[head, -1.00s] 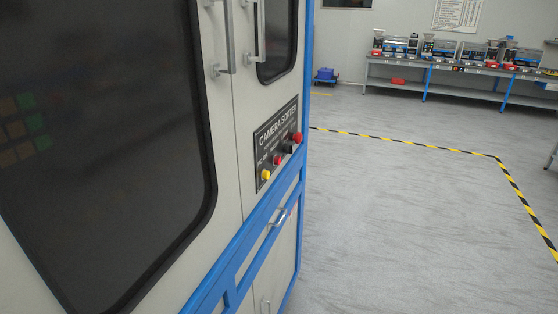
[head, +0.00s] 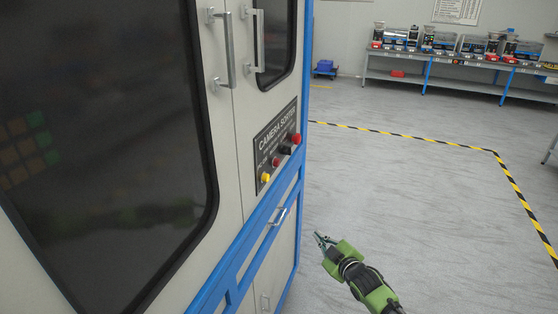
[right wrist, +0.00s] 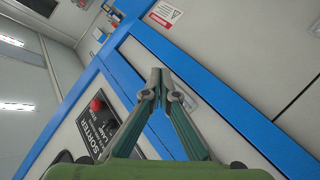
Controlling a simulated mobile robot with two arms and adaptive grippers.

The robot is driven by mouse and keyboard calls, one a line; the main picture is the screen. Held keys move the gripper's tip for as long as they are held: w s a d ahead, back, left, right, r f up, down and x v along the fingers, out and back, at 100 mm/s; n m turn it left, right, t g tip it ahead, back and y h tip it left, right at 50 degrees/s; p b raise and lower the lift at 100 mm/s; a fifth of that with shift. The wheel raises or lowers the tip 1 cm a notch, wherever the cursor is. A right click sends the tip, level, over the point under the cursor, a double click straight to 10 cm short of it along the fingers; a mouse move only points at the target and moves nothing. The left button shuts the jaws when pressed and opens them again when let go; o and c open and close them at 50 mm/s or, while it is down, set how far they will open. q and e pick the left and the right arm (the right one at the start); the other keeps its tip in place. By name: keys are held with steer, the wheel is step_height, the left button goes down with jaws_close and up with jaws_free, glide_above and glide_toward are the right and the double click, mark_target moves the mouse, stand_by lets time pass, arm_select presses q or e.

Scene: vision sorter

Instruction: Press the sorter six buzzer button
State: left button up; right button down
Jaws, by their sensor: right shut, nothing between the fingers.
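The camera sorter (head: 225,150) is a pale cabinet with a blue frame on the left of the head view. Its dark control panel (head: 270,147) carries a yellow button (head: 265,177), a red button (head: 276,161), a black knob (head: 286,149) and a larger red button (head: 296,139). The small labels are too blurred to tell which is the buzzer. My right gripper (head: 319,238) is shut and empty, below and right of the panel, apart from it. In the right wrist view its fingertips (right wrist: 161,76) meet, and the red button (right wrist: 97,105) shows to their left. My left gripper is not in view.
Metal handles (head: 222,48) stick out from the cabinet doors, and a lower handle (head: 278,216) sits under the panel. A bench with several machines (head: 460,78) stands at the back. The grey floor (head: 400,190) right of the cabinet is clear.

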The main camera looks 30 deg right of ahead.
mark_target(277, 163)
steer(key=w+r+n+t, duration=0.1)
steer(key=w+r+t, duration=0.1)
steer(key=r, duration=0.9)
steer(key=w+r+n+t+p, duration=0.1)
steer(key=w+r+t, duration=0.1)
steer(key=r, duration=0.9)
steer(key=shift+d+r+n+y, duration=0.25)
steer(key=shift+d+n+y, duration=0.05)
steer(key=shift+y, duration=0.1)
steer(key=w+a+b, duration=0.1)
steer(key=w+a, duration=0.4)
steer(key=w, duration=0.1)
steer(key=shift+w+a+b, duration=0.35)
steer(key=shift+a+b, duration=0.05)
steer(key=shift+w+a, duration=0.25)
steer(key=shift+w, duration=0.1)
